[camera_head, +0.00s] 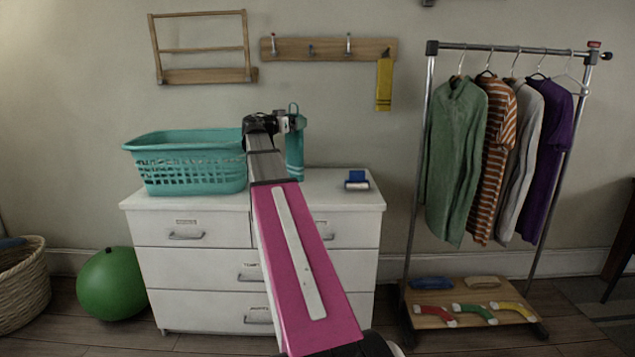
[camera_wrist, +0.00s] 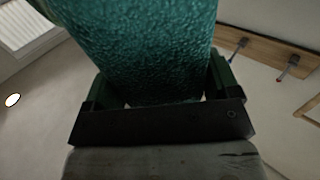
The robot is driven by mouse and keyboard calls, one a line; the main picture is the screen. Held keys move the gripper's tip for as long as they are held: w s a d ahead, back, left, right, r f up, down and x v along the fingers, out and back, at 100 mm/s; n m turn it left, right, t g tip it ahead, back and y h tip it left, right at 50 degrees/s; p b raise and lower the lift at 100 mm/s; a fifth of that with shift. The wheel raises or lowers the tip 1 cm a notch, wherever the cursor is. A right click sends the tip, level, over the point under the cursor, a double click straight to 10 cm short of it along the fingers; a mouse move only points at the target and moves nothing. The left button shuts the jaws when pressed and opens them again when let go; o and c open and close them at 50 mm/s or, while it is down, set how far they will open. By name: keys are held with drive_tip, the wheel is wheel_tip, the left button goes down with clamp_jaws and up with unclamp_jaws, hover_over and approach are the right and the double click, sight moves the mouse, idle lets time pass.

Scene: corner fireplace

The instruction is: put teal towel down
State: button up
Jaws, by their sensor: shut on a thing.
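My gripper (camera_head: 294,122) is shut on the teal towel (camera_head: 295,155), which hangs down over the top of the white dresser (camera_head: 325,183). The towel is partly hidden behind my arm in the head view. In the wrist view the towel (camera_wrist: 145,45) fills the space between the two fingers of my gripper (camera_wrist: 160,90). I cannot tell whether the towel's lower end touches the dresser top.
A teal laundry basket (camera_head: 190,165) stands on the dresser's left. A small blue item (camera_head: 357,180) lies at its right. A hook rail (camera_head: 320,48) with a yellow towel (camera_head: 384,85) is above. A clothes rack (camera_head: 417,150) stands right; a green ball (camera_head: 110,285) lies left.

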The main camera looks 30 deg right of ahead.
sight(290, 151)
drive_tip(key=w+d+f, duration=0.3)
drive_tip(key=d+f, duration=0.7)
drive_tip(key=shift+d+f, duration=0.35)
drive_tip(key=o, duration=1)
drive_tip(key=shift+f, duration=0.15)
drive_tip(key=shift+c, duration=0.2)
drive_tip(key=v, duration=1.2)
